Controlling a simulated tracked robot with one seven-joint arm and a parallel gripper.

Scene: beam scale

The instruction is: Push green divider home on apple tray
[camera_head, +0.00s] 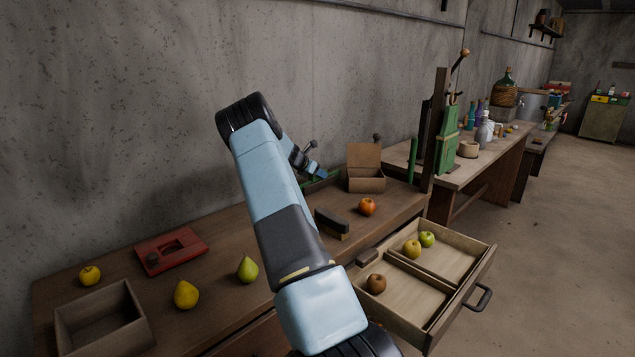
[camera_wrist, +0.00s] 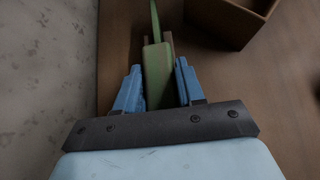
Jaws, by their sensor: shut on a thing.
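My gripper (camera_head: 316,172) is at the back of the bench close to the wall, beyond my arm. In the wrist view my gripper (camera_wrist: 157,88) is shut on a green piece (camera_wrist: 157,75), with one blue finger on each side. A thin green strip runs on from it, away from the gripper, beside a brown wooden part. I take this to be the green divider; it shows only partly in the head view (camera_head: 318,184). Its far end and the tray under it are hidden or unclear.
An open wooden box (camera_head: 366,184) stands right of my gripper. An orange-red apple (camera_head: 367,207) and a dark brush-like block (camera_head: 331,223) lie nearer. An open drawer (camera_head: 464,296) holding several fruits juts out at the right. Pears and a red plate (camera_head: 192,241) are left.

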